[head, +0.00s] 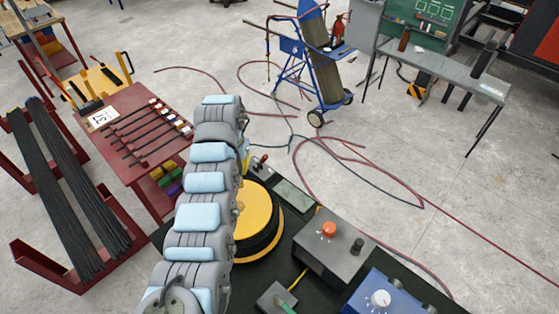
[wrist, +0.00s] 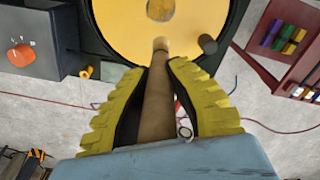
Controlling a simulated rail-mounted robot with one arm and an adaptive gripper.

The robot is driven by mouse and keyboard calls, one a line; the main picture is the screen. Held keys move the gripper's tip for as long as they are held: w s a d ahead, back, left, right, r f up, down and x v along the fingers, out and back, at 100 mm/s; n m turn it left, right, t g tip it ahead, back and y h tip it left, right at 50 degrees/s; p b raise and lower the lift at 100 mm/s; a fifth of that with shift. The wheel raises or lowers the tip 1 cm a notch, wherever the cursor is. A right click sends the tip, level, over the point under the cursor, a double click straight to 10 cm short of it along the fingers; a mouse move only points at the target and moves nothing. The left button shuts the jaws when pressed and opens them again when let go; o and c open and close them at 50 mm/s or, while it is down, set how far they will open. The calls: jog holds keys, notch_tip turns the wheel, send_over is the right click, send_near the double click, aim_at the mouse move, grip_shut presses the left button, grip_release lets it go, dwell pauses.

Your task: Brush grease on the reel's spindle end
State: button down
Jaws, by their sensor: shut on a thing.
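The reel (head: 255,215) is a yellow disc with black coils around it, on my dark deck, partly hidden behind my arm. My gripper (wrist: 160,68) has yellow ribbed fingers shut on a tan wooden handle, seemingly the brush (wrist: 157,100). The handle's far end points at the reel face just below the spindle end. I cannot see bristles or grease, nor tell whether it touches.
A dark knob (wrist: 207,44) stands out from the reel face, right of the brush. A grey box with an orange button (head: 328,232) and a blue box (head: 380,297) sit right of the reel. A red table with rods (head: 125,110) is at left. Hoses lie on the floor.

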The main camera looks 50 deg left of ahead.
aim_at(240, 184)
jog(key=shift+s+a+f+b, duration=0.1)
jog(key=shift+s+f+b, duration=0.1)
jog(key=shift+f, duration=0.45)
jog(key=shift+s+a+f+b, duration=0.1)
jog(key=shift+s+f+b, duration=0.05)
jog(key=shift+f, duration=0.5)
jog(key=shift+w+f+b, duration=0.15)
jog(key=shift+f+b, duration=1.3)
jog(key=shift+f, duration=1.25)
jog(key=s+p, duration=0.2)
jog(key=s+f+p, duration=0.1)
jog(key=s+p, duration=0.1)
jog(key=p, duration=0.1)
jog(key=shift+s+d, duration=0.1)
jog(key=shift+d, duration=0.05)
jog(key=w+b, duration=0.4)
jog(key=b, duration=0.1)
jog(key=shift+w+r+b, duration=0.15)
jog(key=shift+w+b, duration=0.05)
jog(key=shift+b, duration=0.2)
notch_tip(240, 184, up, 2)
jog(key=shift+s+r+p, duration=0.1)
jog(key=shift+r+p, duration=0.05)
jog(key=shift+p, duration=0.6)
notch_tip(240, 184, up, 2)
jog(key=shift+r+p, duration=0.1)
jog(key=shift+p, duration=0.55)
jog(key=shift+r+p, duration=0.6)
jog(key=shift+r, duration=1.35)
